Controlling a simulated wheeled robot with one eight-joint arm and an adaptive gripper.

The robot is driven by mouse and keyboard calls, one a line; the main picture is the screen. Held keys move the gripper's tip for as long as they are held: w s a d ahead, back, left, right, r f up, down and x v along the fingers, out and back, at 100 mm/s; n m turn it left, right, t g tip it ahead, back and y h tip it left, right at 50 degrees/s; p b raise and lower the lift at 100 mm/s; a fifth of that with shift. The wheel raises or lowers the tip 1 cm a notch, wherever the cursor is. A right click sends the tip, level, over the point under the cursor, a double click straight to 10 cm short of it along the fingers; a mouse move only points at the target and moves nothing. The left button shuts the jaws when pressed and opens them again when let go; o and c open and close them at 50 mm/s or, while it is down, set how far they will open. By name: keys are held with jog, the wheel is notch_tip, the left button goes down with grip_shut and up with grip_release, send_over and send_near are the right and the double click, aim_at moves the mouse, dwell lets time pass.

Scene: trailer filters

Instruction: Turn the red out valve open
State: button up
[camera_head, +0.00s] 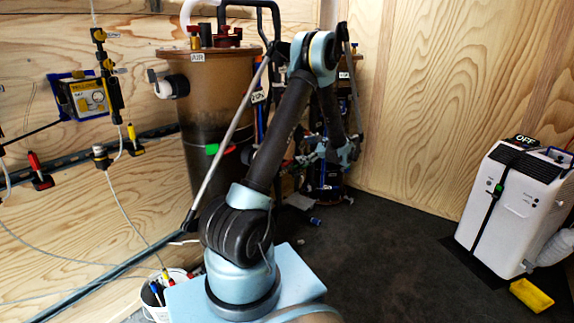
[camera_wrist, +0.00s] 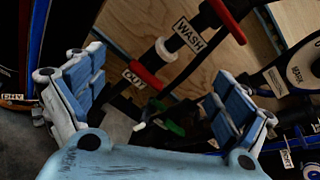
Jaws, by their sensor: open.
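The red out valve handle (camera_wrist: 149,76) shows in the wrist view beside a white label reading OUT (camera_wrist: 133,79), on dark piping. My gripper (camera_wrist: 158,82) is open, its two blue-padded fingers spread left and right of the handle in the picture. No contact between fingers and handle is visible, and the remaining distance is hard to judge. In the head view my gripper (camera_head: 338,152) is at the far side, low in front of the filter piping. The out valve cannot be made out there, behind or near my arm.
In the wrist view, a green handle (camera_wrist: 166,116) sits just below the red one, and another red handle (camera_wrist: 228,20) is near the WASH label (camera_wrist: 188,34). A large brown tank (camera_head: 215,95) stands left of my arm. A white unit (camera_head: 510,205) stands right; dark floor between is mostly clear.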

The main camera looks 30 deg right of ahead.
jog(key=s+d+f+m+t+y, duration=0.1)
jog(key=s+d+f+m+t, duration=0.15)
jog(key=f, duration=0.35)
jog(key=s+d+f+m+t, duration=0.1)
jog(key=d+f+m, duration=0.1)
jog(key=f+m, duration=0.25)
jog(key=shift+n, duration=0.3)
jog(key=x, duration=1.7)
jog(key=shift+f, duration=0.2)
jog(key=shift+c, duration=0.5)
